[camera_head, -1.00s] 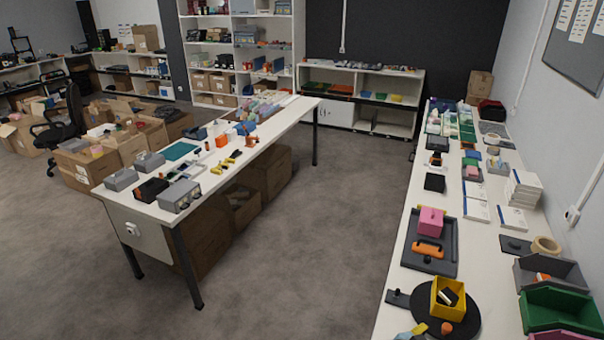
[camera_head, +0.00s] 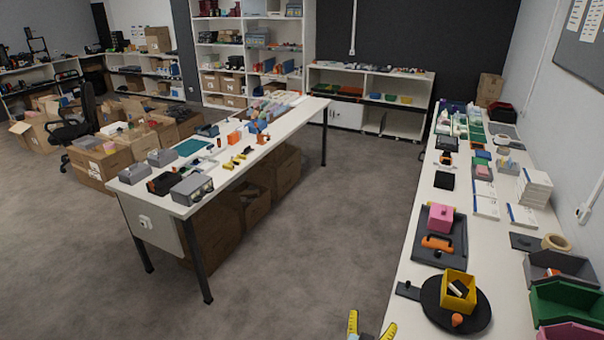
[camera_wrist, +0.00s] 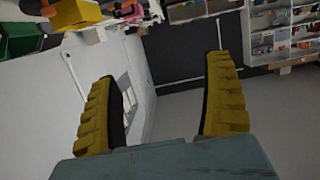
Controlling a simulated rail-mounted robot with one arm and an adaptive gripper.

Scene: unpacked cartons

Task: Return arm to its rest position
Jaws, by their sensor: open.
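My gripper (camera_head: 371,326) shows at the bottom edge of the head view, left of the right-hand table's near end. Its two yellow fingers point up and stand apart. In the wrist view my gripper (camera_wrist: 165,95) is open, with nothing between the fingers. The wrist view is tilted; behind the fingers it shows wall, grey floor and shelving. The rest of my arm is out of the head view.
The left table (camera_head: 262,148) holds several small items. Grey floor (camera_head: 330,230) between them is clear.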

